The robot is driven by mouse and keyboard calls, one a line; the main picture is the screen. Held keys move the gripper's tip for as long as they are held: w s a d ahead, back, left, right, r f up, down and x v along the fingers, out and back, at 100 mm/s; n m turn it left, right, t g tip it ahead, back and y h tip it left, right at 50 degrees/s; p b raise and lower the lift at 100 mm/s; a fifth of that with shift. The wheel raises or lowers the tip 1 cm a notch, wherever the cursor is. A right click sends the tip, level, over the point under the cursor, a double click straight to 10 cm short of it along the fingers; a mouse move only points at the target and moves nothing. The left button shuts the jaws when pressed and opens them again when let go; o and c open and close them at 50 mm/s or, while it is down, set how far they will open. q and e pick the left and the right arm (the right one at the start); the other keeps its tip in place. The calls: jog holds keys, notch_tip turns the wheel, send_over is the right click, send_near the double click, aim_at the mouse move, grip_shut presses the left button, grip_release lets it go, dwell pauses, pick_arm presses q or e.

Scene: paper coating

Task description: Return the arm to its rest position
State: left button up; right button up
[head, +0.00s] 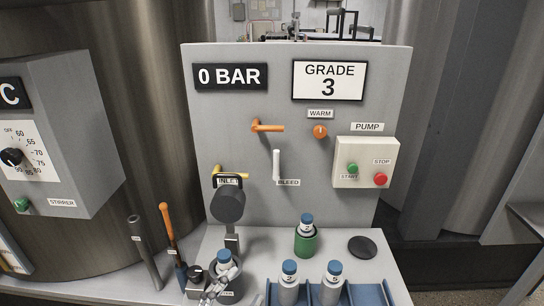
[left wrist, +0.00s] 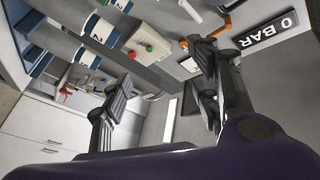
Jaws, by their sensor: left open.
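My left gripper (head: 219,283) shows small at the bottom edge of the head view, in front of a dark cup holding a blue-capped bottle (head: 224,260). In the left wrist view my left gripper (left wrist: 162,88) is open, its two dark fingers wide apart with nothing held between them. Most of my left arm is outside the head view. My right gripper is not seen in either view.
A grey panel (head: 232,130) with levers and a pump box (head: 365,162) stands behind the bench. A green cup (head: 306,243) holds a bottle. A blue rack (head: 365,296) with bottles stands front right. A black disc (head: 362,247) lies beyond it.

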pick_arm(q)
jog(key=s+a+f+n+g+y, duration=0.1)
jog(key=s+a+f+n+y, duration=0.15)
jog(key=f, duration=0.35)
jog(key=s+a+f+n+g+y, duration=0.1)
jog(key=s+a+f+n+y, duration=0.1)
jog(key=a+f+n+y, duration=0.25)
jog(key=s+a+f+n+g+y, duration=0.1)
jog(key=s+a+f+n+g, duration=0.1)
jog(key=s+f, duration=0.6)
jog(key=s+a+f+n+g+y+p, duration=0.1)
jog(key=s+a+f+n+g+y, duration=0.1)
jog(key=s+f, duration=0.7)
jog(key=s+a+n+g, duration=0.1)
jog(key=n+g, duration=0.1)
jog(key=shift+a+g, duration=0.3)
jog(key=shift+a, duration=0.05)
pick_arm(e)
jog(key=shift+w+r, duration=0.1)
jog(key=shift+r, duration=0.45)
pick_arm(q)
jog(key=shift+w, duration=0.1)
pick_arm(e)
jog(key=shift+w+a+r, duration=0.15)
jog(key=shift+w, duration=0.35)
pick_arm(q)
jog(key=shift+c, duration=0.4)
